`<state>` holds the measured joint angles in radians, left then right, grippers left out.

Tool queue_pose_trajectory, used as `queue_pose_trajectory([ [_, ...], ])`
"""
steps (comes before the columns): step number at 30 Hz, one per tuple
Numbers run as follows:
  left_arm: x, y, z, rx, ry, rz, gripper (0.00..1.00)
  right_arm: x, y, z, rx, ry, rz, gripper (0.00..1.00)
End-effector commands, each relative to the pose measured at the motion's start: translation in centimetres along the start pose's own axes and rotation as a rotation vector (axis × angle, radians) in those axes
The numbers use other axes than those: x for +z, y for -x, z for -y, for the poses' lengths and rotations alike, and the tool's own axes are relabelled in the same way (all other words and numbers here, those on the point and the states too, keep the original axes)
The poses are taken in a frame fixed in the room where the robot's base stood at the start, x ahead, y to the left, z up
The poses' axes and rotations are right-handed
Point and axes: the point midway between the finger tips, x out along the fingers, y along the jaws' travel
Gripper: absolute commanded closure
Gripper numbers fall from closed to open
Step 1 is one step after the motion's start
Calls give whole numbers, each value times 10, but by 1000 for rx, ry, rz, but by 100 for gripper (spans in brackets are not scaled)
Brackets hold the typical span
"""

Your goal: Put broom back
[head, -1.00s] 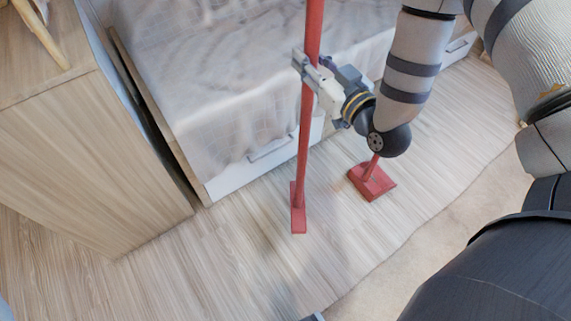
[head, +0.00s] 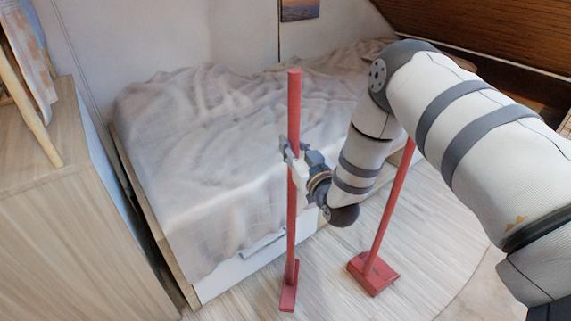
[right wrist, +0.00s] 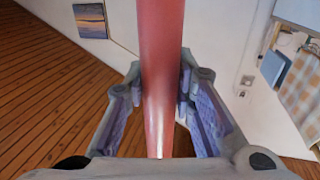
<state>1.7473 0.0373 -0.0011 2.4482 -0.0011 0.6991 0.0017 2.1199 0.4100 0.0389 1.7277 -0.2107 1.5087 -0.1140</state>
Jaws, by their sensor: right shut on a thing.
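A red broom (head: 292,215) stands upright in front of the bed, with a long round pole and a narrow red head low at the floor. I cannot tell whether the head touches the floor. My right gripper (head: 290,155) is shut on the upper part of the pole. In the right wrist view the red pole (right wrist: 160,50) runs between the two fingers. A second red long-handled tool (head: 375,270), with a wider, dustpan-like head, stands to the right; my right arm hides the top of its handle. My left gripper is out of view.
A bed (head: 225,120) with a rumpled pale cover and a white drawer front (head: 235,272) lies just behind the broom. A wooden cabinet (head: 75,215) stands at the left. Pale wood floor (head: 335,260) is open between and around the two tools.

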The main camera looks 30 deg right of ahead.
Motion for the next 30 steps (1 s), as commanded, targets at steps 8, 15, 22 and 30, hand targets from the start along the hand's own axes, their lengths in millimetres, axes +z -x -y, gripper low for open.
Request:
queue_pose_trajectory([
  [8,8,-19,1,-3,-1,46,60,34,-25,-1,-1,2,2,100],
  [15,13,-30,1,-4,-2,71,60,64,-29,-1,-1,2,5,100],
  [22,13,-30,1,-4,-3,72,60,67,-29,0,-1,1,-2,100],
  [30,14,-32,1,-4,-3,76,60,71,-29,-1,-1,1,1,58],
])
